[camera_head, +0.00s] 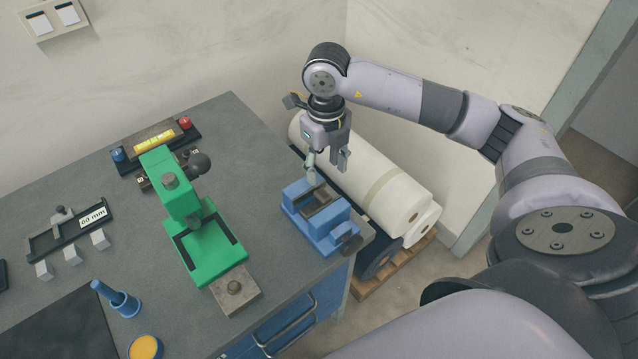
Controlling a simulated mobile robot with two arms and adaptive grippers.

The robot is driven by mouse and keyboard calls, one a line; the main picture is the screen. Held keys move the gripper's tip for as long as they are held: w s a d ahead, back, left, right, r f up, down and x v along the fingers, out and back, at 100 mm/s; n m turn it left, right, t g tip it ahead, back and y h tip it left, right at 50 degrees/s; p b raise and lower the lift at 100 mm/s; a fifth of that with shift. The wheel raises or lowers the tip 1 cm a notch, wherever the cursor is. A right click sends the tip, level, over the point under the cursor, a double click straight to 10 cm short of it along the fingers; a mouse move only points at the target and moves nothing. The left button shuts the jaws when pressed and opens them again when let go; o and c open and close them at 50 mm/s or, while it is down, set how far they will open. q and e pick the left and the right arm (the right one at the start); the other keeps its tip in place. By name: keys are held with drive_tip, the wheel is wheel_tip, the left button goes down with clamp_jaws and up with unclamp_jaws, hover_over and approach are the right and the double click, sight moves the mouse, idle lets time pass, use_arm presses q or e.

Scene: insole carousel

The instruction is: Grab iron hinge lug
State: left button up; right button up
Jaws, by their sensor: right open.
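My right gripper (327,163) hangs over the back edge of the table, fingers pointing down and apart, with nothing visible between them. Just below and in front of it sits a blue vise (325,222) at the table's right edge. A brownish-grey metal piece (320,199) shows between the vise jaws; I cannot tell whether it is the iron hinge lug or part of the vise. I cannot name the lug with certainty. My left gripper is out of view.
The green press (193,222) stands mid-table. A fixture marked 60 mm (68,232), a blue holder (122,300), a yellow-topped round pot (145,347) and a button box (155,143) are to the left. White rolls (375,185) lie behind the vise. Bare tabletop separates press and vise.

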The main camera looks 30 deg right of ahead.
sight(323, 194)
wheel_tip(323, 194, down, 4)
drive_tip(key=shift+w+r+p, duration=0.15)
drive_tip(key=shift+r+p, duration=0.05)
drive_tip(key=shift+p, duration=0.25)
wheel_tip(323, 194, down, 3)
drive_tip(key=shift+r+p, duration=0.1)
drive_tip(key=shift+p, duration=0.55)
wheel_tip(323, 194, down, 4)
drive_tip(key=shift+a+r+p, duration=0.15)
drive_tip(key=shift+r+p, duration=0.05)
drive_tip(key=shift+p, duration=0.7)
drive_tip(key=shift+f, duration=0.45)
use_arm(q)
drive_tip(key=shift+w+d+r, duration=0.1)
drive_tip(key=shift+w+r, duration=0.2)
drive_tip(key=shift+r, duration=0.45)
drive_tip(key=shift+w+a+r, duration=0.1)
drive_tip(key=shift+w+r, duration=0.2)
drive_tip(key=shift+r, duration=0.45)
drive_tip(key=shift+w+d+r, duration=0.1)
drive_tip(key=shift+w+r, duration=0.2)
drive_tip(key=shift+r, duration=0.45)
use_arm(e)
clamp_jaws()
